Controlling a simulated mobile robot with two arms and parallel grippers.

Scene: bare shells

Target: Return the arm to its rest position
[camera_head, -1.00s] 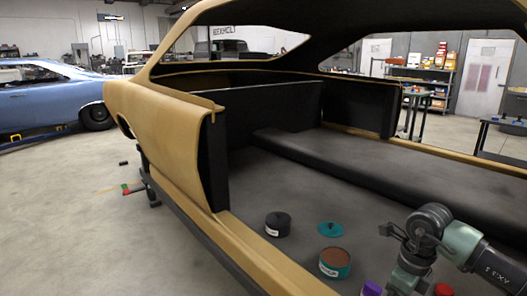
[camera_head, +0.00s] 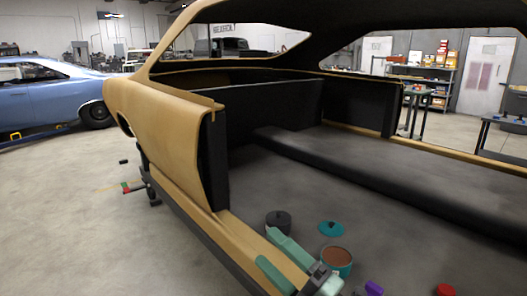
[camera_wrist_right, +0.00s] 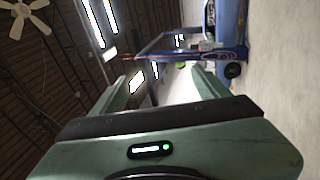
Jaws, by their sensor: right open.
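My right gripper (camera_head: 266,246) is at the bottom middle of the head view, with its two green fingers spread apart and pointing up-left. It is open, and nothing shows between the fingers. It overlaps the tan sill of the car shell in the picture; I cannot tell how high above it is. In the right wrist view the open fingers (camera_wrist_right: 165,88) frame the garage beyond, with no object between them. Most of my right arm is outside the head view. My left gripper is not in view.
On the shell's floor stand a dark tin (camera_head: 278,218), partly covered by a finger, a teal lid (camera_head: 331,228) and an open teal tin (camera_head: 337,262) with brown contents. A purple item (camera_head: 373,288) and a red one (camera_head: 445,290) sit lower right. The grey floor (camera_head: 400,215) behind is clear.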

